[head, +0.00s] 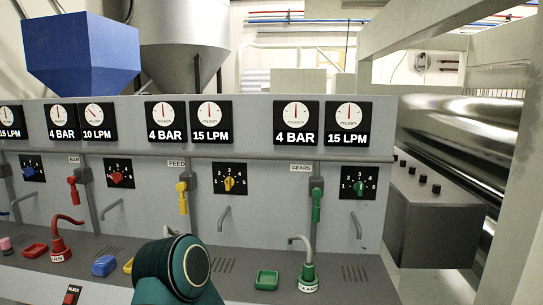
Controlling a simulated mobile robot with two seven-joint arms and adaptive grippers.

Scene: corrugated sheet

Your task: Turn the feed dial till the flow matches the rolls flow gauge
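The feed dial (230,182) is a yellow knob on a black numbered plate, right of the FEED label (176,163); its pointer looks roughly upright. Above are the feed pressure gauge (166,121), reading 4 BAR, and the feed flow gauge (211,121), reading 15 LPM with its needle about upright. No ROLLS label is readable. A flow gauge (10,121) cut by the left edge reads 15 LPM; another flow gauge (99,121), above the red dial (119,176), reads 10 LPM. I cannot tell which belongs to the rolls. Neither gripper is in view.
My dark teal arm link stands low in the centre, below the feed dial. A yellow lever (183,195) hangs left of the dial, and a grey handle (223,218) is just below it.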

